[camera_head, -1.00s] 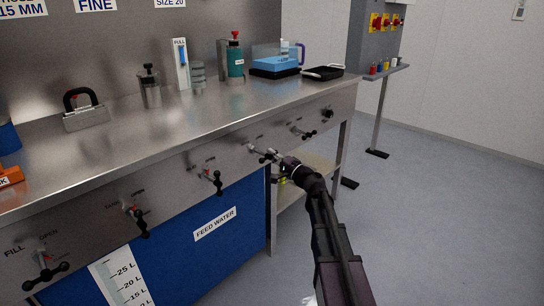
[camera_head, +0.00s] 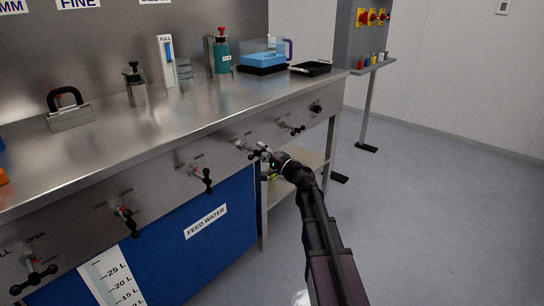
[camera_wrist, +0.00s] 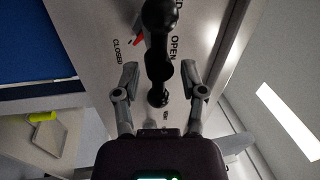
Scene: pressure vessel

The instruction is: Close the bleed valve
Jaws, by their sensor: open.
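A black valve handle (camera_wrist: 158,70) with rounded knobs stands out from the steel panel in the wrist view. A red pointer (camera_wrist: 138,39) beside it lies between the words CLOSED and OPEN; its exact setting is hard to tell. The valve's name is cut off at the top, so I cannot confirm it as the bleed valve. My gripper (camera_wrist: 160,72) is open, with one finger on each side of the handle and visible gaps to both. In the head view my gripper (camera_head: 268,154) is at the bench's front panel, partly covering this handle.
Other valve handles line the panel, one to the right (camera_head: 291,128) and one to the left (camera_head: 203,178). A blue feed water tank (camera_head: 215,240) stands below the bench. A yellow-green cylinder (camera_wrist: 42,117) lies on the lower shelf. The floor to the right is clear.

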